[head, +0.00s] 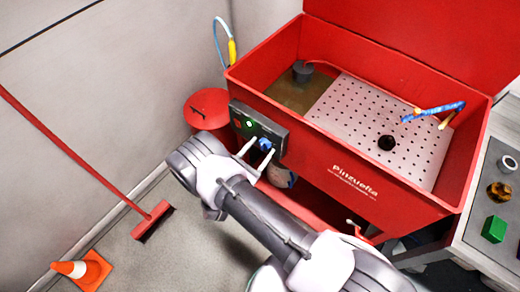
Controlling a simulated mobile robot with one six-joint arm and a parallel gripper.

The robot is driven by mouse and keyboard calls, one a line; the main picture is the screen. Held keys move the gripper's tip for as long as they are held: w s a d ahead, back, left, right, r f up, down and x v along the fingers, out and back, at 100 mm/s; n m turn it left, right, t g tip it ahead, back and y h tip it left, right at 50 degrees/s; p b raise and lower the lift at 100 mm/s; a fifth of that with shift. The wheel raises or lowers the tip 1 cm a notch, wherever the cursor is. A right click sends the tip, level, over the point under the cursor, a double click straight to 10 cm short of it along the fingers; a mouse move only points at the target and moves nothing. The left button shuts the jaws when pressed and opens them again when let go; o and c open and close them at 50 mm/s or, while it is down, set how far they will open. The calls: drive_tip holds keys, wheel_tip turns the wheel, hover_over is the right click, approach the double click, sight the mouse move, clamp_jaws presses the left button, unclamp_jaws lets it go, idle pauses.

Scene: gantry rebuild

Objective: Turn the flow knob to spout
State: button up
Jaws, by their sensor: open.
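The blue flow knob (265,144) sits on the dark control panel (272,130) on the front of the red parts washer (340,165). My gripper (261,148) is open, with its two pale fingers reaching toward the panel. One fingertip is on each side of the knob in the picture. I cannot tell whether they touch it. The knob's pointer and any setting marks are too small to read. Left of the knob, a green light (249,124) is lit on the panel. A spout is not clearly identifiable.
The washer basin holds a perforated tray (360,115) and a blue-handled brush (434,112). A red lidded can (207,108) stands left of the panel. A red broom (152,221) and orange cone (83,271) are at left. A side table (482,225) carries small parts at right.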

clamp_jaws()
drive_tip(key=m+b, duration=0.1)
drive_tip(key=m, duration=0.2)
drive_tip(key=m+b, duration=0.1)
drive_tip(key=m, duration=0.1)
drive_tip(key=shift+f+m, duration=0.2)
drive_tip(key=shift+m, duration=0.2)
drive_tip(key=m+h+b, duration=0.1)
drive_tip(key=m+b, duration=0.1)
drive_tip(key=m, duration=0.4)
drive_tip(key=shift+b, duration=0.3)
drive_tip(key=shift+m, duration=0.4)
unclamp_jaws()
